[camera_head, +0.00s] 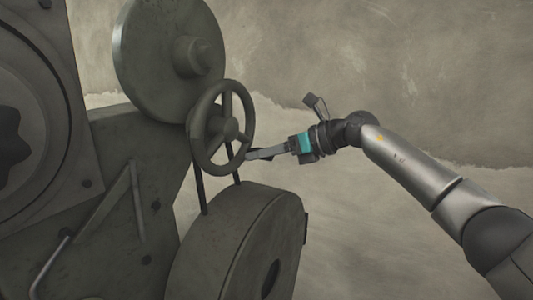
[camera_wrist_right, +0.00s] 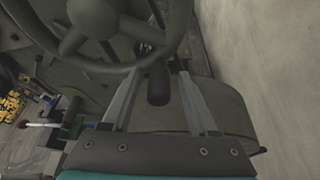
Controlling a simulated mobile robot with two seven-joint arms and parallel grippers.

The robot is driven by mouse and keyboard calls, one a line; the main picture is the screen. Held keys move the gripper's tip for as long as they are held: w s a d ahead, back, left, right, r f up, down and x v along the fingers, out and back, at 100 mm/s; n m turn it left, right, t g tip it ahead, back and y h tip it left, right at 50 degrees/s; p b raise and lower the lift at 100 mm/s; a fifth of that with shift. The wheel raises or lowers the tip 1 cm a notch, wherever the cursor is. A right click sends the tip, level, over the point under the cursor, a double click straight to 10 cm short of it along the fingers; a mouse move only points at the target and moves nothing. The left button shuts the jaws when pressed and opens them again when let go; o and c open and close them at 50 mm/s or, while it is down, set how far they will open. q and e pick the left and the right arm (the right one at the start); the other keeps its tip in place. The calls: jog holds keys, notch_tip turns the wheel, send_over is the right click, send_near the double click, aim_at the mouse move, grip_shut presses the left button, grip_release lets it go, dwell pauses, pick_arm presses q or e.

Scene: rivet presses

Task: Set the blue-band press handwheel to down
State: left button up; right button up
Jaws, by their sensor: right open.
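A grey spoked handwheel (camera_head: 230,128) is mounted on the side of a dark grey press (camera_head: 135,185); I see no blue band on it here. In the right wrist view the handwheel (camera_wrist_right: 97,17) fills the top left, and a short dark cylindrical handle (camera_wrist_right: 158,84) stands out near its rim. My right gripper (camera_head: 250,155) is at the lower right of the wheel rim. In the wrist view its open fingers (camera_wrist_right: 158,80) lie on either side of the handle, with gaps visible; I cannot tell if they touch it. My left gripper is not in view.
A large round disc (camera_head: 150,50) is above the wheel and a thick drum (camera_head: 235,245) is below it, close to my gripper. Small coloured items, one yellow (camera_wrist_right: 10,106), lie at the left of the wrist view. The right side is open floor and wall.

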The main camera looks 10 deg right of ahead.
jog(key=shift+s+d, duration=0.1)
jog(key=v, duration=1.5)
jog(key=shift+b, duration=0.35)
jog(key=shift+s, duration=0.1)
